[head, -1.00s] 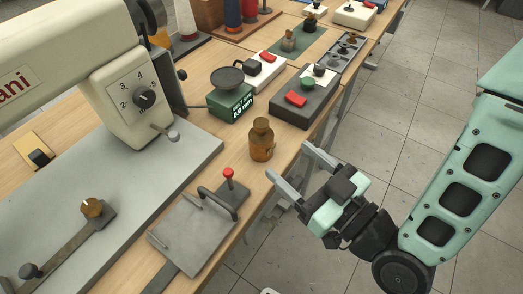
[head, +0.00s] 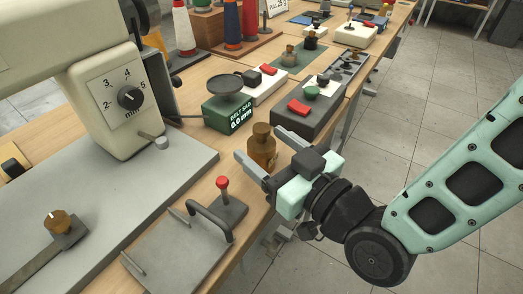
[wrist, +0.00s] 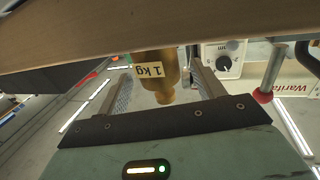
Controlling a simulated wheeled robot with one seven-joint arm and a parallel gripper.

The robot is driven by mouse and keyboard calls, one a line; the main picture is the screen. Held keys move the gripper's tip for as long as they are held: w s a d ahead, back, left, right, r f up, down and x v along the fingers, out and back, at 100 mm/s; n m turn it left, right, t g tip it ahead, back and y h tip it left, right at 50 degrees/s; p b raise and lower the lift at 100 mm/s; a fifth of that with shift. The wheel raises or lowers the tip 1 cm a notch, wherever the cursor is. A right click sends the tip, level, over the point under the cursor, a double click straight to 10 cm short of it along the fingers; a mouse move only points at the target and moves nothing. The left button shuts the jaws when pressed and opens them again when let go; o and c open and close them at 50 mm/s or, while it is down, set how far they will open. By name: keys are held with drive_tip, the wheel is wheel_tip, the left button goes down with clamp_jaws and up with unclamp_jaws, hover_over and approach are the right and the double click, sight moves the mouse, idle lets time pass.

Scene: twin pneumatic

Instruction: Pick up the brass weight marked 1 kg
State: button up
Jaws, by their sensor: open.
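The brass weight (head: 262,147) stands upright on the wooden table near its front edge in the head view. In the wrist view the weight (wrist: 160,75) shows a label reading 1 kg and appears between the two fingers. My gripper (head: 268,152) is open, with one finger to each side of the weight. I cannot tell whether either finger touches it.
A red-knobbed lever (head: 222,183) and a grey plate with a handle (head: 180,245) lie in front. A large machine (head: 105,85) stands at left.

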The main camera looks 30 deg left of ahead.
sight(254, 137)
drive_tip(key=shift+x, duration=1.75)
drive_tip(key=c, duration=1.5)
drive_tip(key=shift+r, duration=0.2)
